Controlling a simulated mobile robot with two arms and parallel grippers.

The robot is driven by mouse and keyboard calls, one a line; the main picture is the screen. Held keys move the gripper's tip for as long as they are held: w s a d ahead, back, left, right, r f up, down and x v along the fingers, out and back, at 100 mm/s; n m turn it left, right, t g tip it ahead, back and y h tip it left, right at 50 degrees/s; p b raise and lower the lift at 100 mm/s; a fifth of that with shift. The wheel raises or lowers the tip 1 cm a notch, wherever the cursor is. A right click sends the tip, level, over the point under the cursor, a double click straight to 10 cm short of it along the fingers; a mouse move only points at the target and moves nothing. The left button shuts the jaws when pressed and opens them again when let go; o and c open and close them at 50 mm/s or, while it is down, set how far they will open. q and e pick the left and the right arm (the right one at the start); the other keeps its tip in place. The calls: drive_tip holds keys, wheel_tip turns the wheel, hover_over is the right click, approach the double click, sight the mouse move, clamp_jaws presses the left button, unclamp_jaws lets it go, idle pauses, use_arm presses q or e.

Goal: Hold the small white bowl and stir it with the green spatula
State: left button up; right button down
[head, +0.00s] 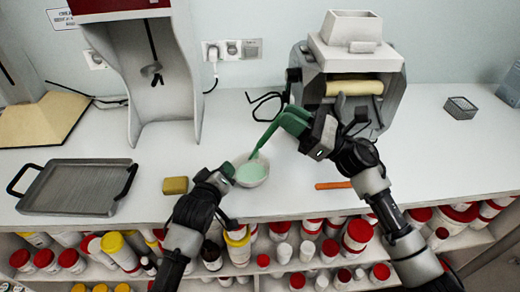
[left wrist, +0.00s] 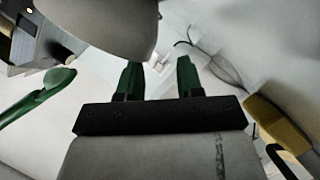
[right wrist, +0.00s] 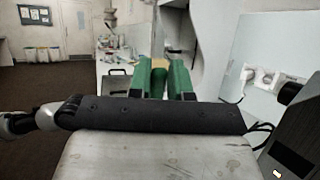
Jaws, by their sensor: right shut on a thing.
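The small white bowl (head: 252,181) stands on the white counter in the middle of the head view, with pale green content inside. Its pale side fills the top of the left wrist view (left wrist: 95,22). My left gripper (head: 226,172) is at the bowl's left side; its fingers (left wrist: 160,80) are apart, with no bowl wall seen between them. My right gripper (head: 296,119) is shut on the green spatula (head: 266,137), above and right of the bowl. The spatula slants down left, its lower end at the bowl; whether it touches the content is unclear.
A yellow sponge (head: 175,185) and a grey tray (head: 75,187) lie to the left. An orange stick (head: 333,185) lies right of the bowl. A roller mill (head: 350,75) stands behind my right gripper. Shelves of jars (head: 295,250) run below the counter's front edge.

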use_arm(q)
drive_tip(key=v, duration=1.2)
drive_tip(key=shift+b, duration=0.35)
use_arm(e)
drive_tip(key=shift+f, duration=0.35)
use_arm(q)
drive_tip(key=x, duration=1.1)
drive_tip(key=shift+w+d+p, duration=0.1)
drive_tip(key=shift+w+p, duration=0.15)
drive_tip(key=shift+p, duration=0.1)
drive_tip(key=shift+w+d+f, duration=0.1)
drive_tip(key=shift+w+f, duration=0.1)
drive_tip(key=shift+w, duration=0.1)
drive_tip(key=shift+s, duration=0.15)
use_arm(e)
drive_tip(key=shift+f, duration=0.8)
